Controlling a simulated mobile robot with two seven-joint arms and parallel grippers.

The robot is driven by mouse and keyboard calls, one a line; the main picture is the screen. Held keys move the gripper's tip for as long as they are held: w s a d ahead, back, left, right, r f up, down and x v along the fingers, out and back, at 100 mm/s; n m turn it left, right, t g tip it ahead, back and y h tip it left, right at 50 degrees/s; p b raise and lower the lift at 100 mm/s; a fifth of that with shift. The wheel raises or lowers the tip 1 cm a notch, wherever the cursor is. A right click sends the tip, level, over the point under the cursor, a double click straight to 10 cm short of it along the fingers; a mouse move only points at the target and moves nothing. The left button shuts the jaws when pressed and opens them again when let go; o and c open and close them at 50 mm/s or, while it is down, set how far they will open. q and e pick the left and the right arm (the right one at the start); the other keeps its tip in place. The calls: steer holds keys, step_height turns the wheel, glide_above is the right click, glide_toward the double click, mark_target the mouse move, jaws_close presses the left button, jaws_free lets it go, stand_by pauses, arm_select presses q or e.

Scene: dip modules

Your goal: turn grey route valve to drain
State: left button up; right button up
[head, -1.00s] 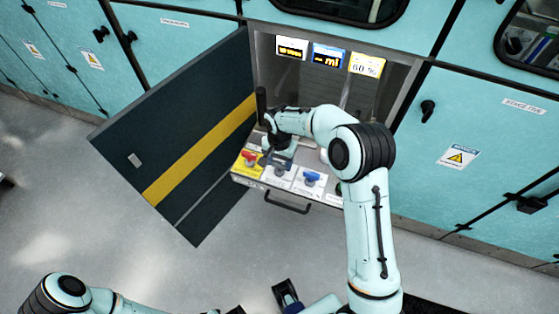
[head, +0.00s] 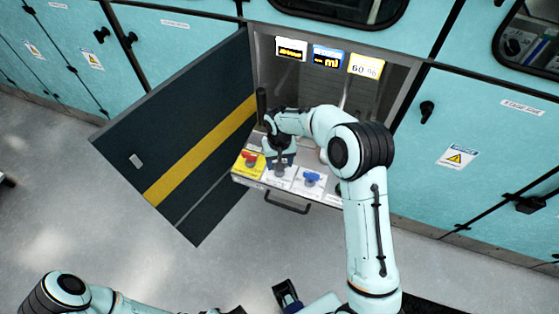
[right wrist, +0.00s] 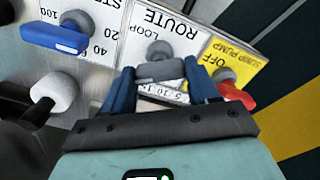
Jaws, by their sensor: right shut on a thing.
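The grey route valve (right wrist: 160,71) is in the right wrist view, on a white plate marked ROUTE and LOOP (right wrist: 180,25). Its grey bar lies roughly across the picture, below a round hub. My right gripper (right wrist: 160,84) has a blue finger at each end of the bar and is shut on it. In the head view my right gripper (head: 280,161) is down at the panel, between the red and blue valves, and largely hides the grey handle. My left gripper (head: 287,294) is at the bottom edge, away from the panel; its jaw opening is unclear.
The red sump pump valve (head: 249,158) and blue valve (head: 312,179) sit close on either side. A drawer handle (head: 287,205) is in front. The open dark door (head: 190,130) stands left. Displays (head: 328,56) hang above. Grey floor is clear in front.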

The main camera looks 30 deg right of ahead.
steer(key=n, duration=0.5)
steer(key=shift+n+p, duration=0.4)
arm_select(q)
steer(key=shift+w+r+p, duration=0.2)
steer(key=shift+r+p, duration=0.05)
steer(key=shift+r, duration=0.25)
steer(key=shift+w+r+p, duration=0.2)
steer(key=shift+r+p, duration=0.05)
steer(key=shift+r, duration=0.25)
arm_select(e)
steer(key=n, duration=0.5)
steer(key=shift+n, duration=0.6)
steer(key=o, duration=1.1)
steer(key=shift+c, duration=0.2)
arm_select(q)
steer(key=shift+w+r+p, duration=0.2)
steer(key=shift+r+p, duration=0.2)
steer(key=shift+r, duration=0.1)
arm_select(e)
step_height(320, 180, up, 14)
steer(key=shift+f, duration=0.25)
steer(key=shift+f, duration=0.1)
